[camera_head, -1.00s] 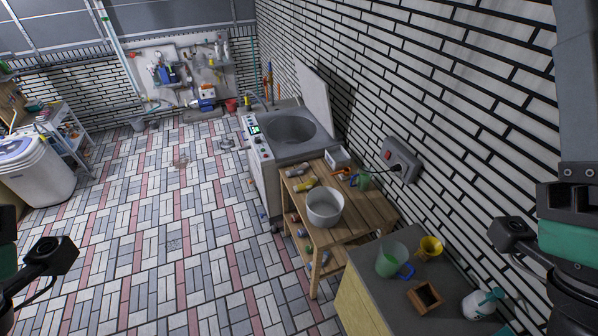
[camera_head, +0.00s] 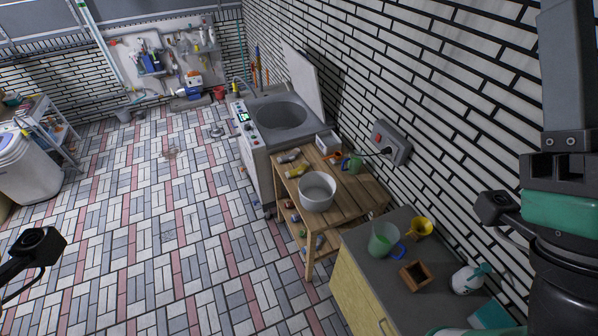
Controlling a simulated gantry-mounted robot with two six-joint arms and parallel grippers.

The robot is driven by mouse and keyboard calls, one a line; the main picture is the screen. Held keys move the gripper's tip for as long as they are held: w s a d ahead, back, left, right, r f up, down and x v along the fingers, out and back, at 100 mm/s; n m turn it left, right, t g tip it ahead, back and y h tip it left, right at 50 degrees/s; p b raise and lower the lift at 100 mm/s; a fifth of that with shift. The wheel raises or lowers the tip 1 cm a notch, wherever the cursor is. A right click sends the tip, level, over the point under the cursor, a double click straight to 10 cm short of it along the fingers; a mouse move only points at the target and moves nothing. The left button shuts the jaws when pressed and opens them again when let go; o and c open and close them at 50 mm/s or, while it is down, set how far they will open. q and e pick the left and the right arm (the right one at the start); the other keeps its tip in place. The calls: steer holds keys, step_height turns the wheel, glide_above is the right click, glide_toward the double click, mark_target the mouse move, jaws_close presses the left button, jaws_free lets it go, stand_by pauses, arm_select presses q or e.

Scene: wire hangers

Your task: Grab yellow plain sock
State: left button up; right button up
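A small yellow item (camera_head: 296,170), probably the yellow plain sock, lies on the top of the wooden table (camera_head: 350,205), behind and left of a white bowl (camera_head: 317,190). It is too small to tell its shape or pattern. A grey item (camera_head: 289,156) lies just behind it. Only part of my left arm shows at the lower left edge, and part of my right arm at the right edge. The fingers of both grippers are outside the picture. Both arms are well apart from the yellow item.
A top-loading washer (camera_head: 262,125) with its lid up stands behind the wooden table. In front is a cabinet (camera_head: 362,268) with a green cup (camera_head: 383,240), a yellow cup (camera_head: 420,228), a wooden box (camera_head: 415,275) and a spray bottle (camera_head: 468,278). The tiled floor (camera_head: 150,220) at left is open.

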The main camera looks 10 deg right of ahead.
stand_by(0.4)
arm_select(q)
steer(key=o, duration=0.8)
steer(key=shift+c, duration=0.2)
